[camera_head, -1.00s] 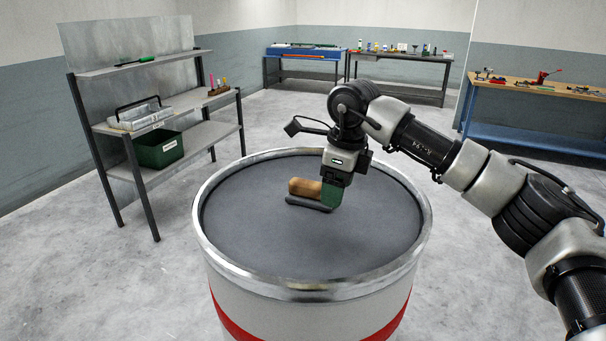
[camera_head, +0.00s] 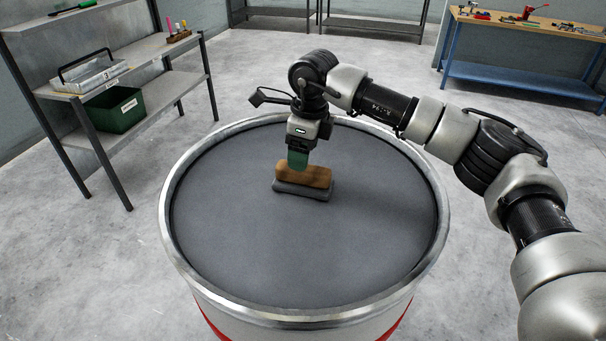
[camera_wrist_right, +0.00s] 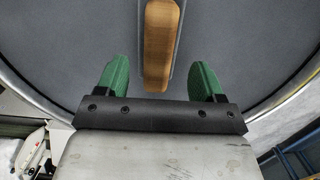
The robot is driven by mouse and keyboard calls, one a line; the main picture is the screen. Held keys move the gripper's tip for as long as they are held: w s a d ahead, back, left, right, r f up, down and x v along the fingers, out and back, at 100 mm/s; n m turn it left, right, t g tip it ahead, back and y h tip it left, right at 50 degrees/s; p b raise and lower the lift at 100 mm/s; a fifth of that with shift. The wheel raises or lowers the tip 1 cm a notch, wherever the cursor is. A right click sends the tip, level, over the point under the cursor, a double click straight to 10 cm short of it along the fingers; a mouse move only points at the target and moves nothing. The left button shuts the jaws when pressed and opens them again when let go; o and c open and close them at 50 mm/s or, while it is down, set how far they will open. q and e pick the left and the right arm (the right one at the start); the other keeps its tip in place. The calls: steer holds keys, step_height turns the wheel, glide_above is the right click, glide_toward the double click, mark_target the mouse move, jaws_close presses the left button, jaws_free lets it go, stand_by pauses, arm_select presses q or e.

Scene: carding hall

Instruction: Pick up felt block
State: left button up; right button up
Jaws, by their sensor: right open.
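The felt block has a brown wooden top (camera_head: 304,175) and a dark grey felt underside (camera_head: 310,193). It lies flat near the middle of the round drum top (camera_head: 250,250). My right gripper (camera_head: 298,160), with green fingers, is above the block's far side, left of its middle. In the right wrist view the block (camera_wrist_right: 160,45) runs lengthwise between the two fingers of the right gripper (camera_wrist_right: 160,72). The fingers are spread with clear gaps on both sides. My left gripper is in neither view.
The drum has a raised metal rim (camera_head: 180,240), and its grey top is otherwise clear. A shelf rack (camera_head: 150,80) stands at left with a green bin (camera_head: 112,108) and a grey toolbox (camera_head: 95,74). A wooden-topped workbench (camera_head: 520,30) stands at back right.

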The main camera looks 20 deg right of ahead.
mark_target(303, 177)
step_height(303, 177, down, 4)
steer(key=p, duration=0.2)
steer(key=shift+s+f+p, duration=0.1)
steer(key=shift+f+p, duration=0.1)
steer(key=shift+p, duration=0.1)
steer(key=shift+f, duration=0.3)
steer(key=shift+a, duration=0.1)
steer(key=shift+c, duration=0.6)
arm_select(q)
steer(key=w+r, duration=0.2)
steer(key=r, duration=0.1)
arm_select(e)
steer(key=c, duration=0.9)
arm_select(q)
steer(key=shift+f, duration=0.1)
arm_select(e)
steer(key=shift+c, duration=0.2)
